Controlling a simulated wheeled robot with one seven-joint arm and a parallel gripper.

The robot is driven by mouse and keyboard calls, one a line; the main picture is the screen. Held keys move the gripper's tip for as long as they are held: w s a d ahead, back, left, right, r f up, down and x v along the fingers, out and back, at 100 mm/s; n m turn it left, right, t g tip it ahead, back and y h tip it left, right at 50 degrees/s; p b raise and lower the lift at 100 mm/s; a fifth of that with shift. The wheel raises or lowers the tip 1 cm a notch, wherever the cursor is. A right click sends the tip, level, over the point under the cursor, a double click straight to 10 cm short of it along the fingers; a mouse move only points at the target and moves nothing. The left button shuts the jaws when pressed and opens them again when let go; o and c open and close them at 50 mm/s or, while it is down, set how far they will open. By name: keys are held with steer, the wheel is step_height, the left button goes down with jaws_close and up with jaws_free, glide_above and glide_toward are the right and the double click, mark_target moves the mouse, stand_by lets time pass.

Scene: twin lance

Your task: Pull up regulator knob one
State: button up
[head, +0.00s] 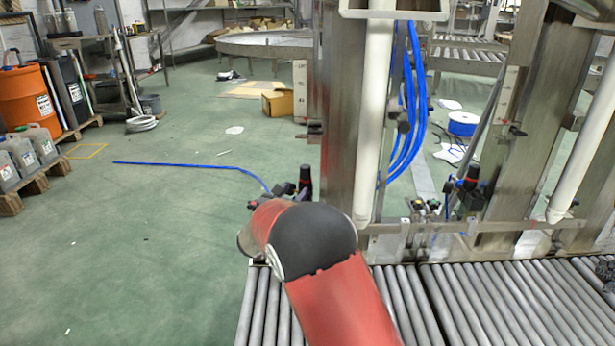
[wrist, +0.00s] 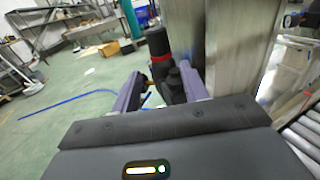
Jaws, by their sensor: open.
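A black regulator knob with a red ring (wrist: 158,45) stands upright beside the steel post in the wrist view. In the head view a dark knob (head: 305,180) shows at the left side of the left post, just beyond my red arm. My gripper (wrist: 163,76) is open, with one purple-grey finger on each side of the regulator's lower part. The knob's top rises above the fingertips in the picture. I cannot tell whether either finger touches the regulator.
A second regulator with a red ring (head: 470,178) sits by the right post. The steel post (wrist: 235,50) stands close to the right finger. A blue hose (head: 190,165) runs across the floor to the left. Roller conveyors (head: 480,300) lie in front. The green floor at left is open.

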mark_target(303, 181)
steer(key=x, duration=0.7)
steer(key=shift+w, duration=0.1)
